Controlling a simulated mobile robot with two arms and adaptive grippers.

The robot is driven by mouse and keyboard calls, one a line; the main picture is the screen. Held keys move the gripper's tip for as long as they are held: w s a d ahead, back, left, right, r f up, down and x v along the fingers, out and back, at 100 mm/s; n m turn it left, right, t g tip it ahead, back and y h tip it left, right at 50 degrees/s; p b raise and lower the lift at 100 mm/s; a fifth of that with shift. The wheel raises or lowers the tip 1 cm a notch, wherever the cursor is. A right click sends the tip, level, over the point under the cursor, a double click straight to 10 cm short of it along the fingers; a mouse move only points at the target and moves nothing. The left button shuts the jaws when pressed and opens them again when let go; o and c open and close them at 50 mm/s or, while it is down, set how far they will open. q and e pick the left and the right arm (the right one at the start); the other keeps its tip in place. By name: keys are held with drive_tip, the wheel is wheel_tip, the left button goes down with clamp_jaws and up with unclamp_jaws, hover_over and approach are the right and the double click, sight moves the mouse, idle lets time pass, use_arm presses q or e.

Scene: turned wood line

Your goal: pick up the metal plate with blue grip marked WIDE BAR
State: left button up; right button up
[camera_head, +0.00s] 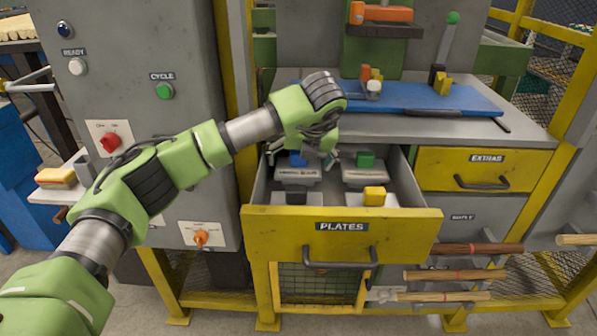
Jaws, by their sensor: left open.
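The metal plate with a blue grip (298,159) lies in the back left of the open yellow drawer marked PLATES (280,222). Its lettering is too small to read surely, and part of it is behind my gripper. My left gripper (303,155) is open, pointing down over the back left of the drawer, close to the blue grip. I cannot tell whether it touches the plate. My right gripper is not in view.
The drawer also holds plates with a green grip (366,159), a yellow grip (374,196) and a black grip (297,197). The drawer walls stand around them. A grey control cabinet (140,45) is on the left. A blue mat (420,97) lies on the bench above.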

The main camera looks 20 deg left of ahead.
use_arm(q)
drive_tip(key=shift+w+f, duration=0.1)
drive_tip(key=shift+f, duration=0.1)
drive_tip(key=c, duration=1.5)
drive_tip(key=shift+r, duration=0.15)
drive_tip(key=shift+c, duration=0.3)
